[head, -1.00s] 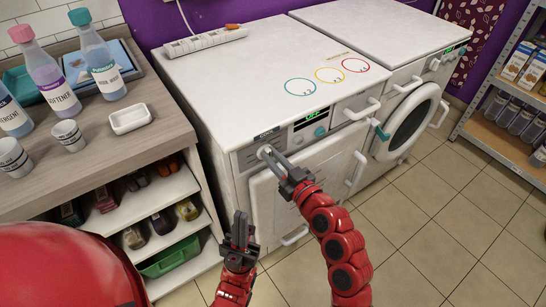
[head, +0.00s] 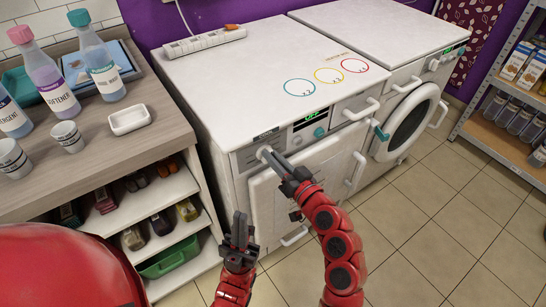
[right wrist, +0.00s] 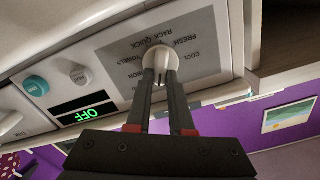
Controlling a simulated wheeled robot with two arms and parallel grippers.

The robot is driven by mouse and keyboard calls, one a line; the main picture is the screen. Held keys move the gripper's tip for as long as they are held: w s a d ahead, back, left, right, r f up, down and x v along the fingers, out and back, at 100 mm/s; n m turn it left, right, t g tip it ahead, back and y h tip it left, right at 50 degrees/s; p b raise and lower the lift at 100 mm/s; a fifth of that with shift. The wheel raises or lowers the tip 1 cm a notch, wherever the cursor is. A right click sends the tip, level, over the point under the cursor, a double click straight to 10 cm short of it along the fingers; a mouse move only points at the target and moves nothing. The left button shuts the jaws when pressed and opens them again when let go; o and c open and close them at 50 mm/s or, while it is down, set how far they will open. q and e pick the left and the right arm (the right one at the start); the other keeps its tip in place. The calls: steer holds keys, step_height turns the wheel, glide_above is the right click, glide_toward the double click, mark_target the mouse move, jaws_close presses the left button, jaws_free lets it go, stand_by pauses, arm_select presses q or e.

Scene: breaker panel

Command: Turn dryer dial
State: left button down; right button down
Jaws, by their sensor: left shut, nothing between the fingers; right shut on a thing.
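The white dryer dial (head: 264,152) is on the left of the front panel of the near white machine (head: 232,95). My right gripper (head: 271,157) is at the dial with its fingers shut on it. In the right wrist view, the fingers (right wrist: 164,85) close on the raised grip of the round dial (right wrist: 158,58). The panel around the dial carries upside-down lettering such as "COOL", "FRESHEN" and "RACK". A green display (right wrist: 86,109) reads "OFF". My left gripper (head: 240,222) is shut and empty, low in front of the shelf unit, apart from the machine.
A teal knob (head: 319,131) and white handles are right of the dial. A second machine with a round door (head: 407,125) stands beyond. A counter (head: 95,135) with bottles, cups and a white dish is at left. Tiled floor at right is clear.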

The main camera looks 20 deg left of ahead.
steer(key=m+p, duration=0.1)
steer(key=m, duration=0.2)
steer(key=m+p, duration=0.1)
steer(key=m, duration=0.3)
steer(key=m+p, duration=0.1)
steer(key=m, duration=0.2)
steer(key=shift+w+d+f+m, duration=0.25)
steer(key=shift+f+m, duration=0.05)
steer(key=shift+f, duration=0.1)
stand_by(0.3)
steer(key=c, duration=0.8)
jaws_free()
steer(key=v, duration=1.7)
steer(key=shift+b, duration=0.35)
